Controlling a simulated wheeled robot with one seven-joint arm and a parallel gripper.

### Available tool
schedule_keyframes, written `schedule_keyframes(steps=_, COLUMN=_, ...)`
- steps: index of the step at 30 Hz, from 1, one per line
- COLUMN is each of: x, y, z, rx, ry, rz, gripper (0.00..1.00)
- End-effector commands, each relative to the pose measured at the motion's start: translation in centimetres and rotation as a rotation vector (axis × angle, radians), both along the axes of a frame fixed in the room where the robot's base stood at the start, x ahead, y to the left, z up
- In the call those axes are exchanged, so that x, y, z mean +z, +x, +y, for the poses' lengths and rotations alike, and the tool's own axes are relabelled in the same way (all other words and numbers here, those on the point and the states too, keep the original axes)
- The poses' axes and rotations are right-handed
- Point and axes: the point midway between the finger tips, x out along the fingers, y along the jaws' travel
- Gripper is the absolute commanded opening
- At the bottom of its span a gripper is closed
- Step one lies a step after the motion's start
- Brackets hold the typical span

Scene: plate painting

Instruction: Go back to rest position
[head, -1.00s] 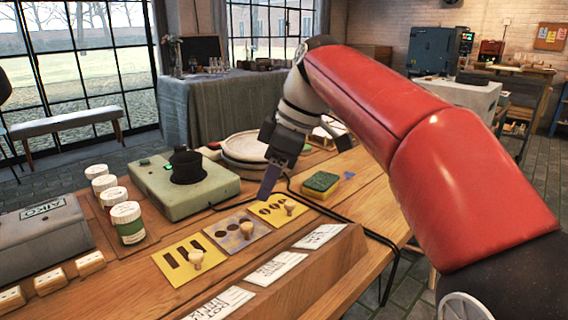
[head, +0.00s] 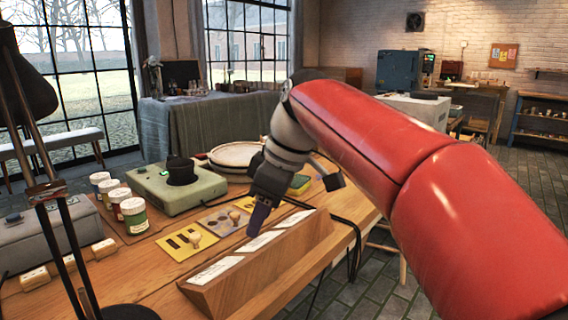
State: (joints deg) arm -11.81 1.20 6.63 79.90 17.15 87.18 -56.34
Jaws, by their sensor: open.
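My gripper (head: 296,205) is at the end of my red arm, in the middle of the head view. It hangs above the workbench (head: 130,262), just behind the wooden card holder (head: 262,268). Its dark fingers are spread apart, and I see nothing between them. It hides part of the stencil plates and of the green sponge (head: 299,184) behind it.
A lamp (head: 45,190) stands at the front left. Paint jars (head: 134,215), a green machine (head: 172,192), a yellow stencil plate (head: 180,243), a grey stencil plate (head: 218,220) and a round plate (head: 236,156) fill the bench. Open floor (head: 380,270) lies to the right.

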Motion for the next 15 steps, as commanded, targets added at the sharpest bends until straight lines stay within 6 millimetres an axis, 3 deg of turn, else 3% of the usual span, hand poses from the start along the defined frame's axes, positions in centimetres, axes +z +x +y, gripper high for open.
schedule_keyframes(steps=8, x=-2.4, y=-3.0, z=-4.9, rx=-0.311, ry=-0.026, rz=-0.010, gripper=0.44)
schedule_keyframes(steps=11, x=-4.0, y=-4.8, z=-7.4, rx=-0.476, ry=-0.030, rz=-0.020, gripper=0.44)
schedule_keyframes(steps=15, x=-7.8, y=-8.6, z=-12.1, rx=-0.778, ry=-0.015, rz=-0.047, gripper=0.44)
